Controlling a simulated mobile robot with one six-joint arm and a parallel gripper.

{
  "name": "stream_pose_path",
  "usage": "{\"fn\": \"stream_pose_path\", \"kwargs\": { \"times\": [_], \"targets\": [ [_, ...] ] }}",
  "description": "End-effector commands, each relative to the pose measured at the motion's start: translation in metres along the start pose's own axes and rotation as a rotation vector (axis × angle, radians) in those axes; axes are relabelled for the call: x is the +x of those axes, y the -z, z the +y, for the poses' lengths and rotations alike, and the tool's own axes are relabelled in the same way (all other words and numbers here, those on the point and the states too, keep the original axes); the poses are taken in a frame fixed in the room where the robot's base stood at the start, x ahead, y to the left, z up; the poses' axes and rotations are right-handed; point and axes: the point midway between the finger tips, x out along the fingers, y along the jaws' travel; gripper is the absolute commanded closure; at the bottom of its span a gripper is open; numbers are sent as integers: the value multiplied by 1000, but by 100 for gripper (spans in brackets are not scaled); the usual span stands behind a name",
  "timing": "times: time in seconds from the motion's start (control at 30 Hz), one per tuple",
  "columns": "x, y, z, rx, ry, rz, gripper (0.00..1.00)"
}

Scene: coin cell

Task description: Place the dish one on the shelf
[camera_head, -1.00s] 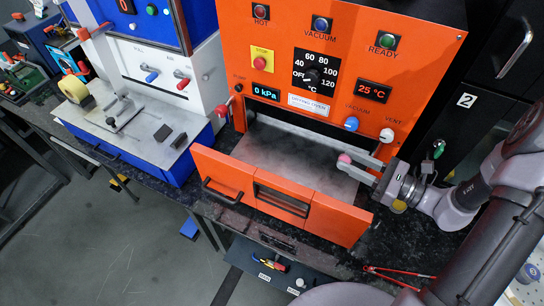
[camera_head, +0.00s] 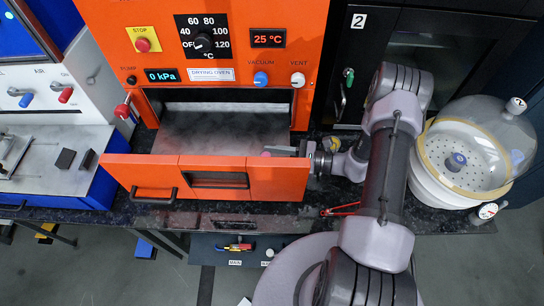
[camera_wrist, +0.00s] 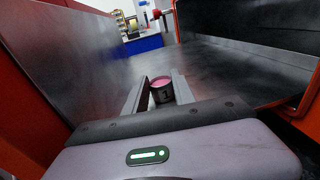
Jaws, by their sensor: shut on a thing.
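Dish one is a small dark dish with pink contents and a "1" on its side. It shows in the wrist view (camera_wrist: 163,97) between the fingers of my gripper (camera_wrist: 162,78), which is shut on it. In the head view my gripper (camera_head: 275,152) reaches in from the right, just behind the orange front panel, with only a bit of pink dish showing. The grey metal shelf (camera_head: 215,130) lies in the orange drying oven. The dish is at its right front part; I cannot tell whether it touches the surface.
The orange front panel (camera_head: 215,172) with handles stands before the shelf. Orange oven walls flank my gripper in the wrist view. A white round vessel with a clear dome (camera_head: 470,155) stands at right. The shelf's middle and left look clear.

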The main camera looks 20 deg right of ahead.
Motion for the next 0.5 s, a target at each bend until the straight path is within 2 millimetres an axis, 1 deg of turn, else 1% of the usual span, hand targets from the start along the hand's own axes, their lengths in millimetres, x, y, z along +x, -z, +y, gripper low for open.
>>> {"fn": "stream_pose_path", "kwargs": {
  "times": [0.17,0.27,0.3,0.37,0.4,0.5],
  "targets": [
    [0,-2,0,-2,0,1,100],
    [0,2,0,-2,0,1,100],
    [0,1,0,-2,0,1,63],
    [0,1,0,-2,0,1,51],
    [0,1,0,-2,0,1,47],
    [0,0,0,-2,0,1,47]
  ]
}}
